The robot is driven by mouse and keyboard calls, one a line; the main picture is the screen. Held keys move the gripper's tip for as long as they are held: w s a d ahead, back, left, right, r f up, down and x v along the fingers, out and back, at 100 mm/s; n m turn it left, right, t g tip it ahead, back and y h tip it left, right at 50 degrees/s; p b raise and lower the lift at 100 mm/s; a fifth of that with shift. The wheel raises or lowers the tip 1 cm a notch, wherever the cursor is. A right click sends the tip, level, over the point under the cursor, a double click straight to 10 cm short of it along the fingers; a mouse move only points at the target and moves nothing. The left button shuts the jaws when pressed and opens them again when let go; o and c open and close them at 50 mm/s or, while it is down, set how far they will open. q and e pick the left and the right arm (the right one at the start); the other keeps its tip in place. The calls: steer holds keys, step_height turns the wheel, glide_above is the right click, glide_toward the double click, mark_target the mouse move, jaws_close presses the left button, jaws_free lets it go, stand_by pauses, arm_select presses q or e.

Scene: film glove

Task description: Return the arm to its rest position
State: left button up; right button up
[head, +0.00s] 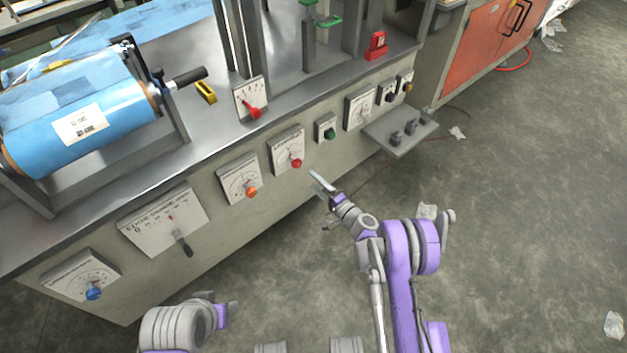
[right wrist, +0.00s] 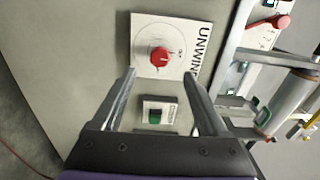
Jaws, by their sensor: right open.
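My right arm (head: 400,260) reaches forward from the bottom of the head view, beside the front panel of the machine (head: 320,200). My right gripper (head: 322,199) is open and stands off the panel, below the dial with the red knob (head: 296,162). In the right wrist view the open fingers (right wrist: 160,73) have nothing between them. That view shows a red knob (right wrist: 160,57) on a white plate lettered "UNWIN", just beyond the fingertips, and a green knob (right wrist: 155,116) between the fingers in the picture. Part of my left arm (head: 185,325) shows at the bottom; its gripper is out of view.
The panel carries several plates with knobs, including an orange knob (head: 251,191), a black lever (head: 183,245) and a blue knob (head: 94,293). A small shelf (head: 400,134) juts out at right. A blue film roll (head: 75,110) lies on top. The floor (head: 530,210) at right is largely clear.

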stand_by(0.3)
steer(key=s+a+r+n+g+h, duration=0.15)
steer(key=s+r+n+g, duration=0.55)
steer(key=s+r, duration=0.75)
steer(key=s+d+r+n+g+h, duration=0.15)
steer(key=s+d+h, duration=0.35)
steer(key=s, duration=0.8)
steer(key=s+d+r+n+g+h, duration=0.15)
steer(key=s+d+h, duration=0.25)
steer(key=s+d, duration=0.7)
arm_select(q)
step_height(320, 180, up, 24)
steer(key=w+t+p, duration=0.1)
steer(key=p, duration=2)
steer(key=shift+w, duration=0.3)
arm_select(e)
step_height(320, 180, up, 23)
steer(key=s+a, duration=0.2)
steer(key=shift+a+r+n+t, duration=0.15)
steer(key=shift+a+n+t, duration=0.15)
steer(key=shift+t, duration=0.1)
steer(key=shift+s, duration=0.1)
